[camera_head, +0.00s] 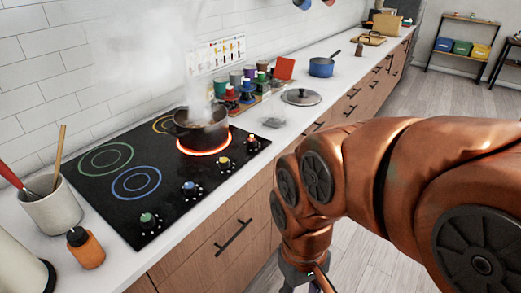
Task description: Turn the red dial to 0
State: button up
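The red dial (252,141) is at the far right end of a row of dials along the front edge of the black cooktop (110,205). It is small here, and its pointer setting cannot be read. Yellow (223,162), blue (189,187) and green (147,218) dials sit nearer in the same row. A dark pot (201,130) stands on a glowing red burner ring (205,151) and steams. My gripper (303,279) is low at the bottom edge, in front of the cabinets and apart from the dials. Its fingertips are cut off, so its opening is hidden.
A utensil crock (51,206) and an orange bottle (86,249) stand left of the cooktop. Cups, a lid (301,97) and a blue pan (321,67) are farther along the counter. Drawer handles (233,237) stick out below. The space above the dials is clear.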

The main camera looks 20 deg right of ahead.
aim_at(252, 142)
jog(key=z, duration=0.05)
jog(key=i, duration=0.95)
jog(key=u, duration=0.45)
